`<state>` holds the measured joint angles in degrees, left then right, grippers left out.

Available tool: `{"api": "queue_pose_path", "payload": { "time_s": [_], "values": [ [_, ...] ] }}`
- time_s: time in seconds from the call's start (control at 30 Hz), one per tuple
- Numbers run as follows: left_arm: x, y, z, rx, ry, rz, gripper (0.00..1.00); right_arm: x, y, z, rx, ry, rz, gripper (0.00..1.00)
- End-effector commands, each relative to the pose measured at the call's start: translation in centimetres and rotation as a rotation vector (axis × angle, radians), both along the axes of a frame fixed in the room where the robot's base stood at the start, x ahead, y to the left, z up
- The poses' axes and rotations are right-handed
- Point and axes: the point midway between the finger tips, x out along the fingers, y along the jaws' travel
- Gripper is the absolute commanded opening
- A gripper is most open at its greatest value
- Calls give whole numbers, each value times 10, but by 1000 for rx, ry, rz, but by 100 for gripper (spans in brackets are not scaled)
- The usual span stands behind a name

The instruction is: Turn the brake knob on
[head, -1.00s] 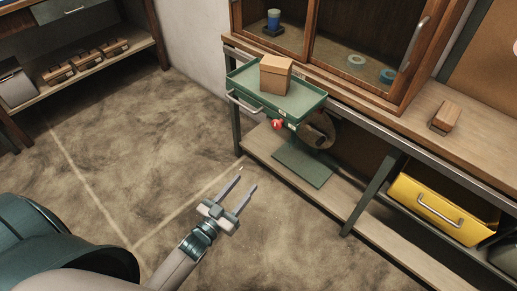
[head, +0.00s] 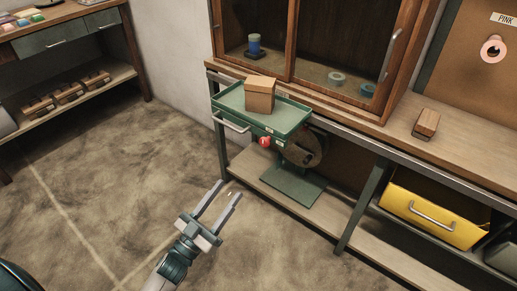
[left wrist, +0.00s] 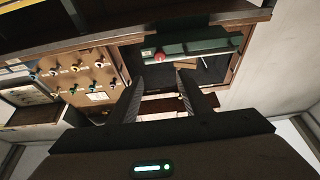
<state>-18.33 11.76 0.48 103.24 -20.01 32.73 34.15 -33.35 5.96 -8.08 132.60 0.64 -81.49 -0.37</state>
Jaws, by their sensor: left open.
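A round red knob (head: 264,142) sits under the front edge of a green tray (head: 228,91), beside a dark round reel (head: 309,148) on a green stand (head: 292,187). I take it for the brake knob; its turn position is too small to read. My left gripper (head: 228,188) is open and empty, over the floor in front of the bench, below and left of the knob and apart from it. In the left wrist view the red knob (left wrist: 159,57) shows beyond the open fingers (left wrist: 160,78). My right gripper is out of view.
A cardboard box (head: 260,96) stands on the tray, which has a front handle (head: 231,123). A yellow drawer (head: 433,213) juts out at the right under the bench. A wooden cabinet (head: 301,40) stands behind. The floor (head: 110,170) at the left is clear.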

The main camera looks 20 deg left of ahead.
Motion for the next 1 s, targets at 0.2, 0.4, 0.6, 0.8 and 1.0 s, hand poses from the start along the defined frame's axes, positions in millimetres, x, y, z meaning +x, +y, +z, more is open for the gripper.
{"api": "queue_pose_path", "payload": {
  "time_s": [0.2, 0.4, 0.6, 0.8, 1.0],
  "values": [
    [24, -9, 13, 0, -3, 0, 43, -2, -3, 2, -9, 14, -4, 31],
    [55, -20, 26, 0, -4, 0, 43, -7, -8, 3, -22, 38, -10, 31],
    [86, -31, 40, -1, -3, 0, 43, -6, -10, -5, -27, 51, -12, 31],
    [116, -42, 53, -1, -2, 1, 43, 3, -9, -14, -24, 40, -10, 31],
    [135, -50, 60, 0, -1, 0, 43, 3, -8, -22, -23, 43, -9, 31]
  ]
}}
